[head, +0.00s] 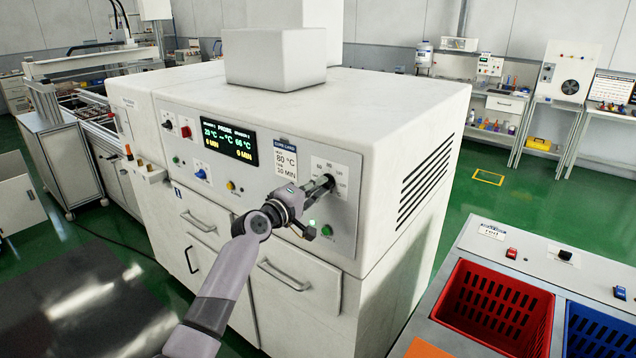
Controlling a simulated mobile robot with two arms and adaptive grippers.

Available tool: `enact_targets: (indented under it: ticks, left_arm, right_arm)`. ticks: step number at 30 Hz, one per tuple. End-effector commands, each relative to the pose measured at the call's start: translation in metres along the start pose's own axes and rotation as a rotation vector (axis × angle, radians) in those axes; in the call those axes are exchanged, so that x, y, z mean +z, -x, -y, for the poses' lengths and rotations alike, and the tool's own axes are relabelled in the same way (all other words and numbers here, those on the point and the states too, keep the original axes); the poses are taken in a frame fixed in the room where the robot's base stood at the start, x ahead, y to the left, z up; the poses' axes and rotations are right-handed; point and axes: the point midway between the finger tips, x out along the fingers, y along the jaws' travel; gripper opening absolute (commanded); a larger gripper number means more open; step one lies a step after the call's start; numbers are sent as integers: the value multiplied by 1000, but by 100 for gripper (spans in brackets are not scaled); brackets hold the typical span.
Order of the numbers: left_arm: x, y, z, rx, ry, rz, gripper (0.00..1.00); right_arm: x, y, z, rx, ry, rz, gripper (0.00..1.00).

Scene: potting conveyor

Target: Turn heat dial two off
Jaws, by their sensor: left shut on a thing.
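The white oven-like cabinet (400,110) has a front control panel. A dial plate (346,162) with small printed marks sits at the panel's right end. My left gripper (328,183) reaches up to this plate and is shut on the dial there. The fingers cover the dial, so its pointer position cannot be read. My right gripper is not in view.
A card (286,163) reading 80 °C and 30 MIN is left of the dial plate. Other knobs, including a black one (167,124) and a red one (186,131), are farther left. Drawer handles (284,275) jut out below. A red crate (492,306) stands at lower right.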

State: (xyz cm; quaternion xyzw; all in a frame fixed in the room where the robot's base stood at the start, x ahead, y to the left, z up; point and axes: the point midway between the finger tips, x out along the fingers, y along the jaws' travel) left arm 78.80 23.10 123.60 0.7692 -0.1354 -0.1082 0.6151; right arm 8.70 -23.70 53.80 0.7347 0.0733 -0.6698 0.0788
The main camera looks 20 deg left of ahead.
Motion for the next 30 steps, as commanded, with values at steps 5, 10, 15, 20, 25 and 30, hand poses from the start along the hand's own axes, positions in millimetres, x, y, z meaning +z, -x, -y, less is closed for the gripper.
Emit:
enact_targets:
  ticks: [5, 10, 15, 20, 25, 30]
  left_arm:
    - [0, 0, 0, -1, 115, 0, 0]
    - [0, 0, 1, -1, 186, 0, 0]
    - [0, 0, 2, -1, 225, 0, 0]
    - [0, 0, 2, -1, 238, 0, 0]
    - [0, 0, 2, -1, 240, 0, 0]
    - [0, 0, 2, -1, 240, 0, 0]
  right_arm:
    - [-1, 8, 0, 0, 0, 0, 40]
    - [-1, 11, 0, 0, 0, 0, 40]
    - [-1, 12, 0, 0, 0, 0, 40]
    - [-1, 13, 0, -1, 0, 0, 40]
    - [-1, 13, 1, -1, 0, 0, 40]
    - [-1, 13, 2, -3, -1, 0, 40]
